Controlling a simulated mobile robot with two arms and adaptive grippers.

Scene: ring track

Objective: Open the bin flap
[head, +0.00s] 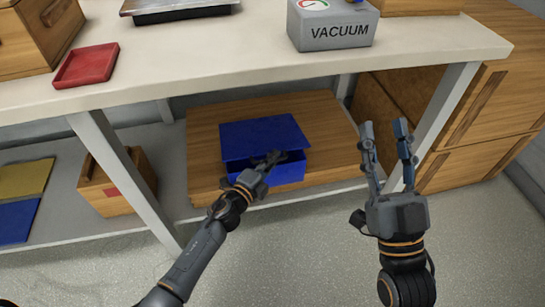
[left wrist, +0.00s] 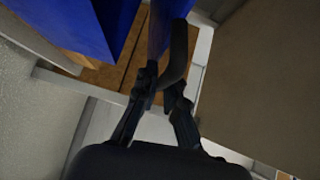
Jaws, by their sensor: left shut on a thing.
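The blue bin (head: 285,174) sits on a wooden board on the lower shelf. Its blue flap (head: 258,134) is partly raised, with a dark gap between its front edge and the bin. My left gripper (head: 270,160) is at the flap's front edge and shut on the flap. In the left wrist view the fingers (left wrist: 165,85) close at the blue flap (left wrist: 165,25), by a dark curved piece; the exact contact is partly hidden. My right gripper (head: 385,130) is open and empty, upright to the right of the bin, apart from it.
The white tabletop (head: 200,68) overhangs the shelf, carrying a red tray (head: 87,66) and a grey VACUUM box (head: 333,25). White legs (head: 122,180) stand on both sides. A wooden box (head: 117,182) is left on the shelf. Wooden cabinets (head: 490,120) stand right.

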